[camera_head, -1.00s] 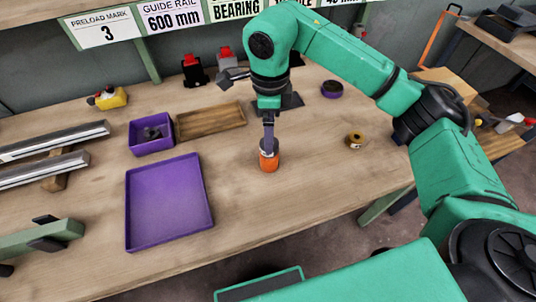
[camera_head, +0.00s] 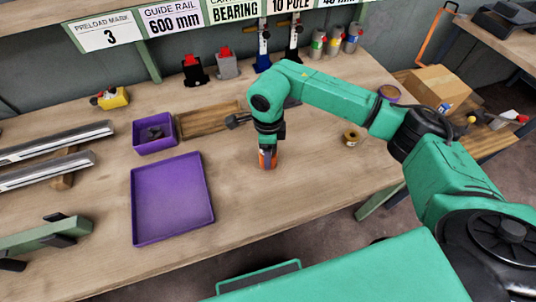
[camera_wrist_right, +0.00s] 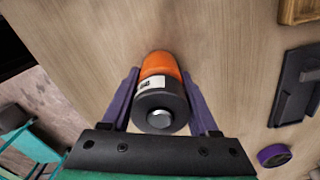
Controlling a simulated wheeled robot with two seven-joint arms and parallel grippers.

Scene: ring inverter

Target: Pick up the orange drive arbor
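The orange drive arbor (camera_head: 267,160) stands upright on the wooden table, right of the purple tray. In the right wrist view the arbor (camera_wrist_right: 160,85) shows an orange body, a white label and a dark grey end with a bright round tip. My right gripper (camera_wrist_right: 160,75) is lowered over it, with one purple finger on each side. Narrow gaps seem to show between fingers and arbor, so it looks open around it. In the head view my right gripper (camera_head: 267,152) hides the arbor's upper part. My left gripper is not in view.
A shallow purple tray (camera_head: 172,240) lies empty to the left. A small purple bin (camera_head: 153,148) holds dark parts beside a brown wooden tray (camera_head: 208,120). Metal rails (camera_head: 50,143) lie at far left. The table in front is clear.

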